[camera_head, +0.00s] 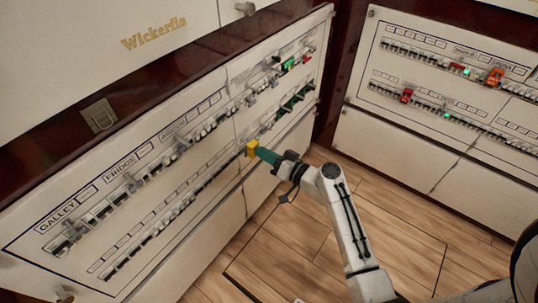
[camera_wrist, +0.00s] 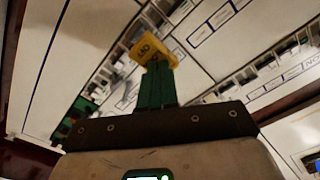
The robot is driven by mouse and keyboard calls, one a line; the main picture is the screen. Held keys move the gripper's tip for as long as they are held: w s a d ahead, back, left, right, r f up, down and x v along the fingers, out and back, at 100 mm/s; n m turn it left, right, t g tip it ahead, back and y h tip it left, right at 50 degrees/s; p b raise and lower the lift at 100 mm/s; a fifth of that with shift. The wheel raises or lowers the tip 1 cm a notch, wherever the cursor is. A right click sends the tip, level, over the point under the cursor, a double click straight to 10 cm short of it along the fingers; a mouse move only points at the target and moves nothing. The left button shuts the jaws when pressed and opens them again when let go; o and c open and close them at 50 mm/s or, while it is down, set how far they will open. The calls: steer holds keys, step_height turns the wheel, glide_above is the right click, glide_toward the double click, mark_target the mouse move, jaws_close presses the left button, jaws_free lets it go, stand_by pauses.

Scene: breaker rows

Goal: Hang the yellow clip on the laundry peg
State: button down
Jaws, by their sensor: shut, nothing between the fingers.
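The yellow clip (camera_head: 252,148) is a small block at the lower breaker row of the left panel, right at the tips of my gripper (camera_head: 262,153). In the wrist view the clip (camera_wrist: 150,48) shows dark lettering, and my green fingers (camera_wrist: 157,72) are together just below it. The fingers are shut and empty; the clip looks in front of or touching their tips, and I cannot tell whether it hangs on anything. No label reading laundry is legible, so I cannot pick out that peg.
The left panel (camera_head: 60,190) carries two breaker rows with labels such as Galley (camera_head: 58,215) and Fridge (camera_head: 122,168). A second panel (camera_head: 420,150) on the right holds red and orange tags (camera_head: 495,76) and green lights. The wooden floor (camera_head: 300,250) between is clear.

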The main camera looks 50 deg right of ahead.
steer(key=shift+w, duration=0.55)
stand_by(0.5)
steer(key=s, duration=1.3)
steer(key=shift+s+d, duration=0.25)
steer(key=w+n+b, duration=0.1)
steer(key=w+n, duration=0.3)
steer(key=w, duration=0.2)
steer(key=w+n+b, duration=0.2)
steer(key=w+n, duration=0.3)
steer(key=shift+w+a+r, duration=0.15)
steer(key=shift+w+a, duration=0.05)
steer(key=shift+w, duration=0.8)
steer(key=shift+w+a, duration=0.1)
steer(key=shift+w, duration=0.2)
